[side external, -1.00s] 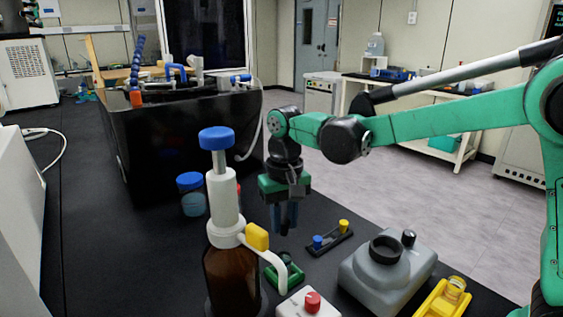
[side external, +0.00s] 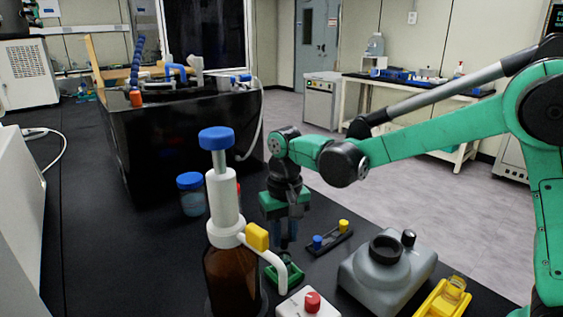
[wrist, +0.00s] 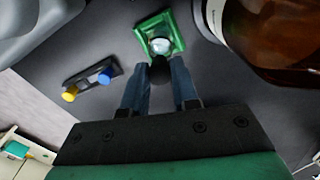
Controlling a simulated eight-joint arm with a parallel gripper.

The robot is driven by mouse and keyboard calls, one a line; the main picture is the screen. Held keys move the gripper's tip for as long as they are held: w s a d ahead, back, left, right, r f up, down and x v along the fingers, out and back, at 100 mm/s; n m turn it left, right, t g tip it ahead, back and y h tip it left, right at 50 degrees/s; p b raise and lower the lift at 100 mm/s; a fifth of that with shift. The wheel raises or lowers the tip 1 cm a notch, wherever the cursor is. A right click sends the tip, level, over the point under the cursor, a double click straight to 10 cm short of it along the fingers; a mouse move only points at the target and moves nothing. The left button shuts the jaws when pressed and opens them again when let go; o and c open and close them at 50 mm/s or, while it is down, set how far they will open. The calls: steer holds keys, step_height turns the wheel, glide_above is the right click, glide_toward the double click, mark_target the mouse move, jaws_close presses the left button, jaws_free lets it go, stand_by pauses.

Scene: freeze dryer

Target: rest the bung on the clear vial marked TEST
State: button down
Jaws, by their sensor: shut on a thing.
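My gripper (wrist: 160,80) points down, its two blue-grey fingers shut on the bung (wrist: 160,72), a small dark piece between the fingertips. In the wrist view the clear vial (wrist: 160,45) sits in a green square holder (wrist: 146,27), just beyond the bung. In the side view my gripper (side external: 286,238) is right above the green holder (side external: 296,274). The vial's TEST mark is not readable. I cannot tell whether the bung touches the vial.
A brown bottle with a white pump top (side external: 226,265) stands close to the left of the holder. A small black rack with blue and yellow caps (side external: 331,239) lies to the right. A grey device (side external: 380,282), a yellow item (side external: 444,300) and a white box with a red knob (side external: 312,303) stand nearby.

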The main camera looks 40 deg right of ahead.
steer(key=shift+f, duration=0.55)
stand_by(0.4)
steer(key=shift+c, duration=1)
jaws_free()
steer(key=shift+r, duration=0.1)
steer(key=shift+r, duration=2.9)
steer(key=s+d+n+t, duration=0.3)
steer(key=s+d+t, duration=0.2)
steer(key=s+t, duration=0.2)
steer(key=shift+s, duration=1.3)
